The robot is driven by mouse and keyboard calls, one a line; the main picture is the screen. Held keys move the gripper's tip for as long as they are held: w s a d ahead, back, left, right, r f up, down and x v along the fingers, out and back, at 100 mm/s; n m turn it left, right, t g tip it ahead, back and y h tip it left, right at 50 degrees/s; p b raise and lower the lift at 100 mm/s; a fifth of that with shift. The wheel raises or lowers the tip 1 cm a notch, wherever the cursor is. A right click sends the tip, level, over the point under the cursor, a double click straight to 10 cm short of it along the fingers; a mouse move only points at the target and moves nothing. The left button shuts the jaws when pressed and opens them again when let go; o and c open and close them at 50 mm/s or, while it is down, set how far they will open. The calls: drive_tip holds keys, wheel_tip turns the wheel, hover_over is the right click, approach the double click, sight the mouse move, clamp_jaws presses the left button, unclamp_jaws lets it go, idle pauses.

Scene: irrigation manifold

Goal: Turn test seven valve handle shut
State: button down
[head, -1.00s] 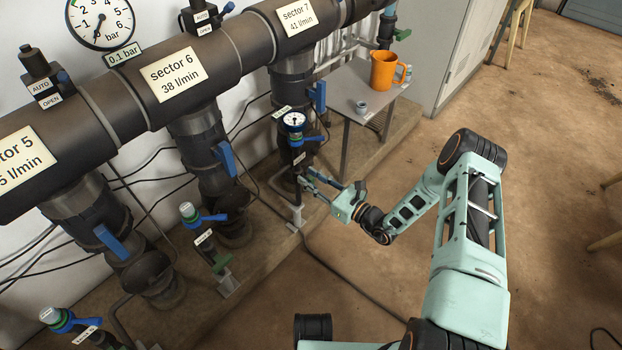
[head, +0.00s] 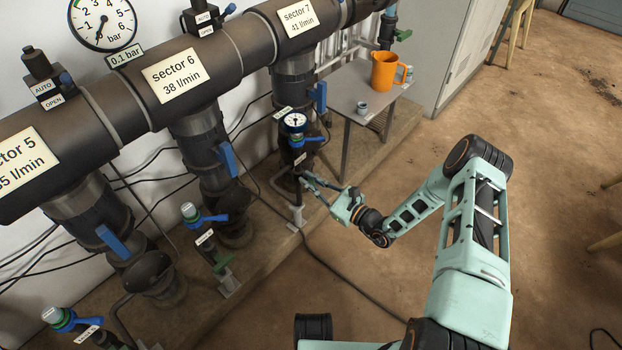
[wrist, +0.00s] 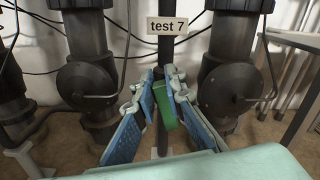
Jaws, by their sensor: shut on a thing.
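The test 7 label (wrist: 167,27) hangs on a thin dark standpipe in the wrist view. Below it, a green valve handle (wrist: 166,106) stands tilted between the blue finger pads. My gripper (wrist: 161,100) is shut on this handle. In the head view my gripper (head: 308,184) reaches to the lower part of the same standpipe (head: 298,185). The handle is too small and covered to make out there. A small gauge (head: 294,121) and a blue lever (head: 304,140) sit higher on this standpipe.
Thick sector pipes with blue levers (head: 226,158) stand behind and left. A similar test tap with a green handle (head: 222,264) stands to the left. A small table (head: 350,98) holds an orange jug (head: 385,71) and a small cup (head: 362,107). The floor at right is mostly clear.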

drive_tip(key=n, duration=0.3)
drive_tip(key=shift+s+a+f+n+p, duration=0.2)
drive_tip(key=shift+s+f+n+p, duration=0.05)
drive_tip(key=shift+s+n+p, duration=0.15)
drive_tip(key=shift+s+a+f+n+p, duration=0.15)
drive_tip(key=shift+f+n+p, duration=0.3)
drive_tip(key=shift+n, duration=1.35)
drive_tip(key=shift+s+a+f+n+p, duration=0.1)
drive_tip(key=shift+f+n+p, duration=0.3)
drive_tip(key=shift+n, duration=1.4)
drive_tip(key=shift+s+a+f+n+p, duration=0.15)
drive_tip(key=shift+f+n+p, duration=0.25)
drive_tip(key=shift+n, duration=1.4)
drive_tip(key=shift+d, duration=0.1)
drive_tip(key=c, duration=2)
unclamp_jaws()
drive_tip(key=shift+o, duration=0.2)
drive_tip(key=v, duration=1.2)
drive_tip(key=shift+r, duration=0.1)
